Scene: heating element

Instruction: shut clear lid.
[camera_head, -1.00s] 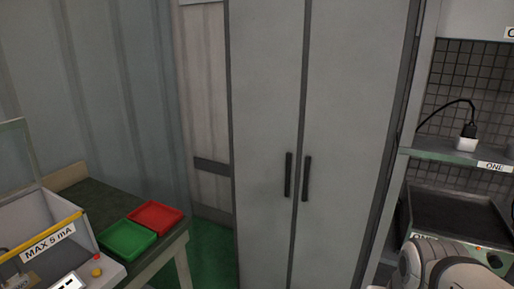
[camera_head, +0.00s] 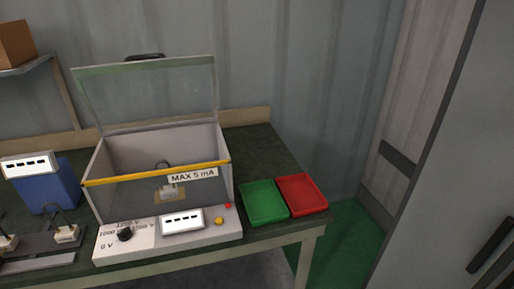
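The clear lid (camera_head: 147,92) is a see-through panel in a grey-green frame. It stands raised and open at the back of the grey test box (camera_head: 224,190), on the left of the head view. A dark handle (camera_head: 145,57) shows at the lid's top edge. The box has a yellow bar (camera_head: 130,176) across its front and a label reading "MAX 5 mA" (camera_head: 193,175). A small part with a tan base (camera_head: 170,195) is inside. My gripper is not in view.
The box stands on a dark-topped bench (camera_head: 258,146). A green tray (camera_head: 264,203) and a red tray (camera_head: 302,194) lie right of it. A blue device (camera_head: 50,189) stands to its left. A grey cabinet (camera_head: 455,150) is at the right, with green floor between.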

